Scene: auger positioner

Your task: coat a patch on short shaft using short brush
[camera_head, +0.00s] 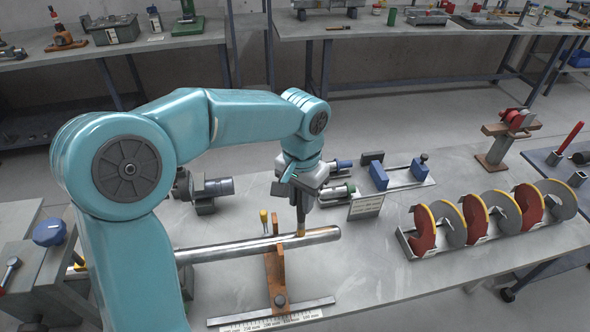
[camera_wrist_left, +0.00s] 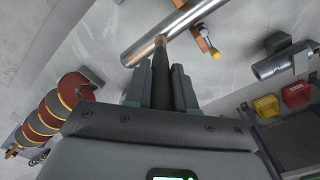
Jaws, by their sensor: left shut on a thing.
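The short shaft (camera_head: 225,250) is a shiny metal rod lying level across an orange-brown support (camera_head: 275,275) on the bench. It also shows in the left wrist view (camera_wrist_left: 178,31). My left gripper (camera_head: 300,192) is above the shaft's right part, shut on the short brush (camera_head: 300,216). The brush is dark and slim and points down. Its tan tip is at the shaft's top surface and looks to touch it. In the left wrist view the brush (camera_wrist_left: 160,62) stands between the two fingers, its tip against the shaft. No coated patch is distinguishable. My right gripper is not in view.
A rack of red and grey discs (camera_head: 480,218) stands to the right. Blue-and-grey devices (camera_head: 400,174) and a small sign (camera_head: 366,206) stand behind the shaft. A marked ruler strip (camera_head: 270,314) lies in front. The bench between ruler and discs is clear.

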